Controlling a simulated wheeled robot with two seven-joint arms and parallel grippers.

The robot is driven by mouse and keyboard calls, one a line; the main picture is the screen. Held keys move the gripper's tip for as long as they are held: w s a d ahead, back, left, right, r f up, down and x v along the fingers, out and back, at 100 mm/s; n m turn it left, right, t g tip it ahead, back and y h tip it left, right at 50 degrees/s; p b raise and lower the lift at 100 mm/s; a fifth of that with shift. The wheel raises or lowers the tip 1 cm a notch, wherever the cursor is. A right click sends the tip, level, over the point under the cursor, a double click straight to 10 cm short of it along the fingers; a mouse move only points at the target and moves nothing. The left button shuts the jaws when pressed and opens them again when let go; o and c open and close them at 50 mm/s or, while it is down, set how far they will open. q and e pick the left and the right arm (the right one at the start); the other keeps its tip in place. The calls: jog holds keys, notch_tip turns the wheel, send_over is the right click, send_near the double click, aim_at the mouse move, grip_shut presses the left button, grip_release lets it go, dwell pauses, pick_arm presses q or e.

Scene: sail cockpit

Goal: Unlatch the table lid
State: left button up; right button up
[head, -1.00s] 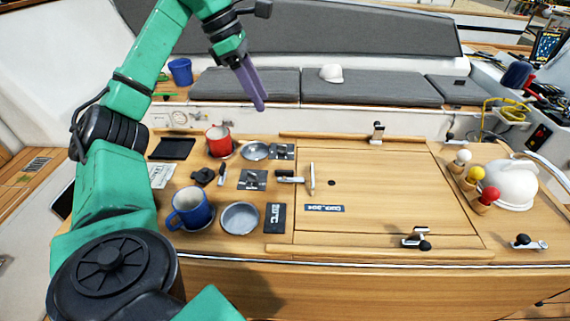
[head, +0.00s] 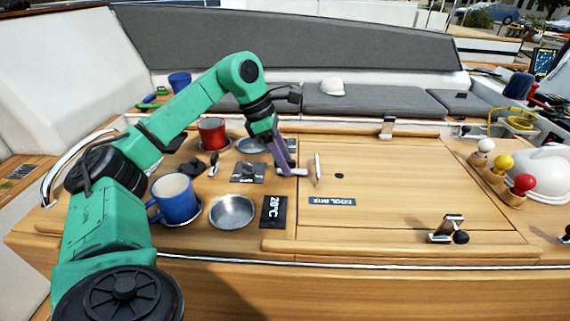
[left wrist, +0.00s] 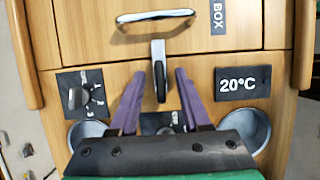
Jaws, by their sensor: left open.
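The table lid (head: 400,185) lies flat and closed in the wooden table, with an upright handle (head: 317,168) near its left edge. A latch (left wrist: 158,56) with a metal arm and black grip sits at that edge; the left wrist view shows it pointing away from the handle. My left gripper (left wrist: 160,77), with purple fingers, is open, one finger on each side of the latch and apart from it. In the head view the gripper (head: 284,168) partly hides this latch. Two other latches stand at the back edge (head: 387,127) and front edge (head: 450,230). My right gripper is not seen.
Left of the lid stand a blue mug (head: 175,199), a red mug (head: 212,133), a metal bowl (head: 232,211) and a 20°C panel (head: 273,212). Colored knobs (head: 503,164) and a white helmet (head: 545,172) are at the right.

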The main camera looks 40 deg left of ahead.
pick_arm(q)
jog(key=shift+d+f, duration=0.1)
jog(key=shift+f, duration=0.15)
grip_shut()
